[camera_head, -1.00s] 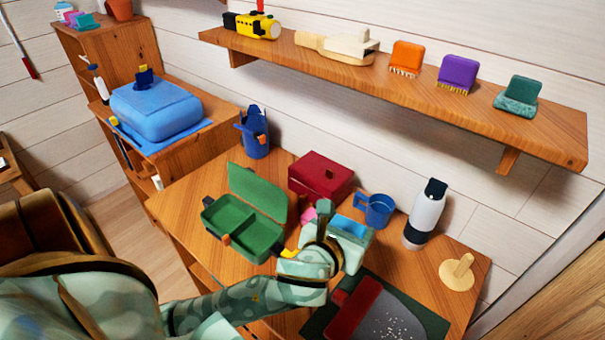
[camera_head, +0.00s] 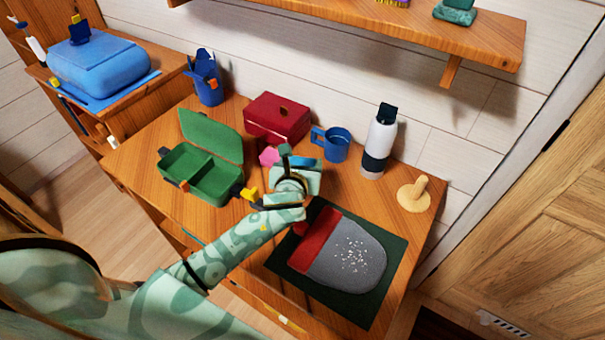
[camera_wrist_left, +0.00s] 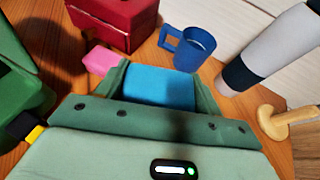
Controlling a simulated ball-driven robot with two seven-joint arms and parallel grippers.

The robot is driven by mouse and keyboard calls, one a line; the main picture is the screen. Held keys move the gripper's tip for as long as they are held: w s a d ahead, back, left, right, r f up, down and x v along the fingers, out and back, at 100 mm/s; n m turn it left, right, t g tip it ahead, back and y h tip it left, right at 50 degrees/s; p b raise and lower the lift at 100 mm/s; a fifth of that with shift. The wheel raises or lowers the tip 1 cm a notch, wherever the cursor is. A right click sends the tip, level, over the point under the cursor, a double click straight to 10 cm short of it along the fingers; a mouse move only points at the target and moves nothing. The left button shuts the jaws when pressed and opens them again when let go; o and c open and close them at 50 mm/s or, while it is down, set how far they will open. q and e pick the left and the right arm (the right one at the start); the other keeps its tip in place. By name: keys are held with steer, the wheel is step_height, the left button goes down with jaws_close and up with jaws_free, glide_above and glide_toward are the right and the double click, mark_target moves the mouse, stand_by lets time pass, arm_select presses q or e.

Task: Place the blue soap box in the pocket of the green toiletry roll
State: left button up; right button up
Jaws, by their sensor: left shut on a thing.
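My left gripper (camera_head: 299,165) is shut on a light blue block, which I take to be the blue soap box (camera_wrist_left: 160,86). In the left wrist view the box lies between the two green fingers, its lower part hidden by the gripper. In the head view only a sliver of it shows. The gripper is over the middle of the desk, in front of the red box. A flat dark green piece (camera_head: 372,308) lies at the desk's front right, bearing a red and grey rounded piece with white specks. I cannot tell if it is the toiletry roll or where its pocket is.
An open green divided box (camera_head: 205,187) stands left of the gripper. A dark red box (camera_head: 278,117), a pink block (camera_head: 268,156), a blue mug (camera_head: 337,146), a white and dark bottle (camera_head: 380,140) and a wooden peg stand (camera_head: 413,195) are around it. A shelf (camera_head: 400,29) hangs above.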

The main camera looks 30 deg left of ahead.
arm_select(q)
steer(key=w+f, duration=0.1)
steer(key=w+a+f+b, duration=0.1)
steer(key=f, duration=0.1)
steer(key=w+f+b, duration=0.1)
steer(key=shift+w+a+f, duration=0.15)
steer(key=shift+w+f, duration=0.05)
steer(key=shift+f, duration=0.2)
steer(key=f+b, duration=0.3)
steer(key=f, duration=0.1)
steer(key=shift+w+a, duration=0.1)
steer(key=shift+w, duration=0.2)
steer(key=shift+r, duration=0.15)
steer(key=o, duration=0.7)
steer(key=shift+c, duration=0.2)
steer(key=o, duration=0.4)
steer(key=shift+c, duration=0.2)
arm_select(e)
steer(key=f, duration=0.2)
steer(key=s+f, duration=0.1)
steer(key=f, duration=0.2)
steer(key=shift+s+d+f, duration=0.3)
steer(key=shift+s, duration=0.05)
